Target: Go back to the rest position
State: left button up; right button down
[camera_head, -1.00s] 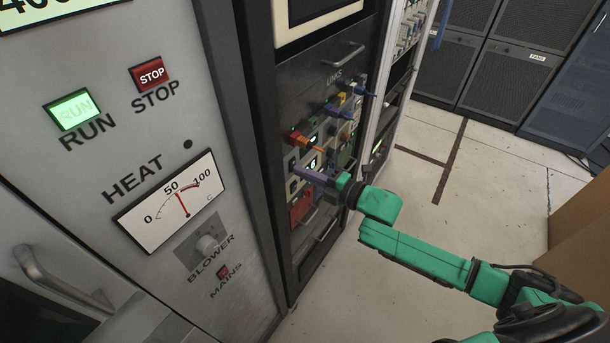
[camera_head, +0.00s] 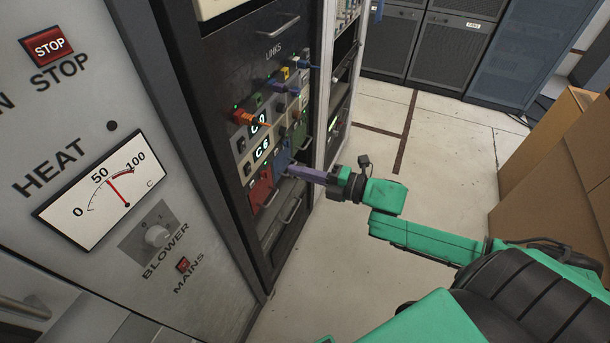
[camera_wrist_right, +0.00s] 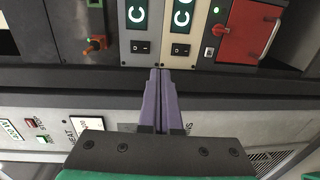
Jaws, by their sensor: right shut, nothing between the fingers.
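My right gripper (camera_head: 306,173) reaches in from the right, with its purple fingers pointing at the rack panel. In the right wrist view the two fingers (camera_wrist_right: 157,98) lie together, shut and empty. They point toward the panel of the links rack (camera_head: 215,60), below two rocker switches (camera_wrist_right: 160,48). I cannot tell exactly how far the tips are from the panel. My left gripper is not in view.
The links panel carries coloured plugs (camera_head: 250,118), a red cover (camera_head: 261,190) and drawer handles (camera_head: 292,210). A grey cabinet with a heat meter (camera_head: 103,188) stands at left. Cardboard boxes (camera_head: 545,150) stand at right. The floor (camera_head: 350,260) between is clear.

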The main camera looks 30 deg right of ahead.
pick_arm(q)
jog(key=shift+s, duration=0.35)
pick_arm(e)
jog(key=shift+v, duration=0.85)
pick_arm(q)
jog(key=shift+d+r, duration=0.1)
pick_arm(e)
jog(key=shift+s+d, duration=0.1)
